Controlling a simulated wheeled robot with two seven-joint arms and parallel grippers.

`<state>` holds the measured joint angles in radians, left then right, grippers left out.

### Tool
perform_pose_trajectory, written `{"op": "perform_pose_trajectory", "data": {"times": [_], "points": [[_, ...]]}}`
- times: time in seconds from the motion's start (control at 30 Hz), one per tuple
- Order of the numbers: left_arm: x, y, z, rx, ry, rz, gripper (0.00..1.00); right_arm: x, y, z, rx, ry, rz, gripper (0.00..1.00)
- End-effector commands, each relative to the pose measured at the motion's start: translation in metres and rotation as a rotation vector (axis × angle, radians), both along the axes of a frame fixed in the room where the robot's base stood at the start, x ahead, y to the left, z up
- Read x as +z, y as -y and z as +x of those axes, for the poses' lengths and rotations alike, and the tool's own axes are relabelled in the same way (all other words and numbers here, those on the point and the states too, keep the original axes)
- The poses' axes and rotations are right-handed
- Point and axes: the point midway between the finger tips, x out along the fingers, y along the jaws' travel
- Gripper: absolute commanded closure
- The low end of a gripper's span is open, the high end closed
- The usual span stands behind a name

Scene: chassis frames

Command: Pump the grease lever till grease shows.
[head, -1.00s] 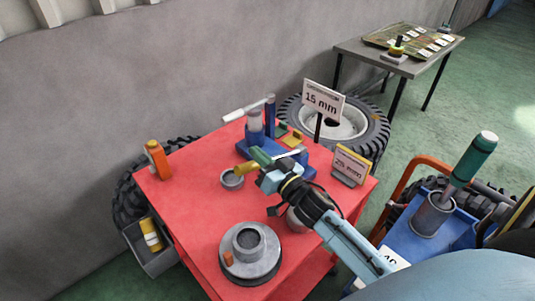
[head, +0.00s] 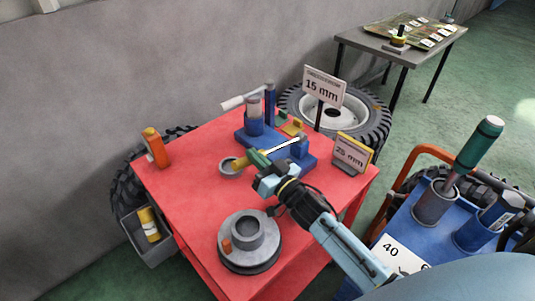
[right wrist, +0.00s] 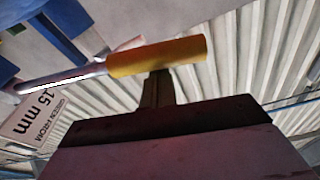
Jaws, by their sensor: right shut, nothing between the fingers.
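My right gripper (head: 260,159) is shut and empty at the lever, close to the yellow grip. In the right wrist view the yellow grip (right wrist: 160,56) crosses just beyond the shut fingertips (right wrist: 158,85), seeming to touch them. A grey ring-shaped cup (head: 229,168) sits just left of the grip. I cannot make out any grease. My left gripper is out of view.
The red table (head: 200,190) also bears an orange bottle (head: 156,148), a grey hub (head: 262,258) in front, and signs reading 15 mm (head: 323,86) and 25 mm (head: 352,153). A blue cart (head: 400,228) with tools stands right. Tyres lie behind the table.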

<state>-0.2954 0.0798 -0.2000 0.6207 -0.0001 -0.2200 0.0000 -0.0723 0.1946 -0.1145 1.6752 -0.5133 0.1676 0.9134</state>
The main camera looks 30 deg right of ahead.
Motion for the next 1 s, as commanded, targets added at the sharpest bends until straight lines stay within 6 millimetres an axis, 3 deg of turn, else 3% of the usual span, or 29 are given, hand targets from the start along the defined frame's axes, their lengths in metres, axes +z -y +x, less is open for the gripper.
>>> {"op": "perform_pose_trajectory", "data": {"times": [0.37, 0.73, 1.0], "points": [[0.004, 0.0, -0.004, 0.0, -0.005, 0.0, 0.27, 0.004, 0.001, 0.0, -0.001, 0.0, 0.001, 1.0], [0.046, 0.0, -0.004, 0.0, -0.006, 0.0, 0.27, 0.046, 0.006, 0.007, 0.002, 0.0, 0.0, 1.0], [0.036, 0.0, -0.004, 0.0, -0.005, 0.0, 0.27, 0.03, 0.019, -0.05, 0.003, -0.003, 0.001, 1.0]]}}
